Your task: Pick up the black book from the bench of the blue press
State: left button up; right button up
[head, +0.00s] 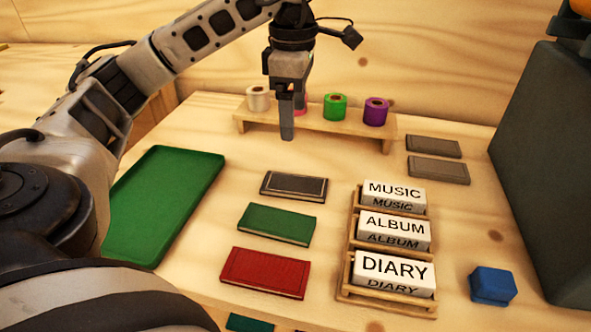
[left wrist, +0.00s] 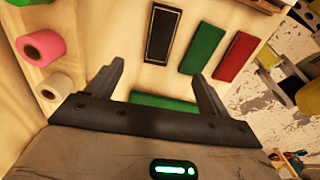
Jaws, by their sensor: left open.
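The black book (head: 294,187) lies flat on the wooden bench (head: 330,155), at the back of a column of books. It also shows in the left wrist view (left wrist: 162,35), beyond the open fingers. My left gripper (head: 288,132) hangs above the bench, behind the black book and in front of the roll rack. Its fingers are apart in the left wrist view (left wrist: 157,75) with nothing between them. A blue block (head: 492,285) stands at the front right; I cannot tell whether it belongs to the press. My right gripper is not in view.
A green book (head: 275,224) and a red book (head: 265,272) lie in front of the black one. A green tray (head: 165,200) is left. A rack (head: 345,131) holds foil rolls. Labelled blocks, MUSIC, ALBUM and DIARY (head: 392,272), stand right. Two grey-brown books (head: 438,170) lie farther back.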

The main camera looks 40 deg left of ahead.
pick_arm(q)
jog(key=b, duration=0.3)
send_near(295, 184)
notch_tip(295, 184, down, 2)
jog(key=shift+a+f, duration=0.15)
jog(key=shift+f, duration=0.1)
jog(key=shift+f+b, duration=0.75)
jog(key=shift+f, duration=2.15)
jog(key=c, duration=1.1)
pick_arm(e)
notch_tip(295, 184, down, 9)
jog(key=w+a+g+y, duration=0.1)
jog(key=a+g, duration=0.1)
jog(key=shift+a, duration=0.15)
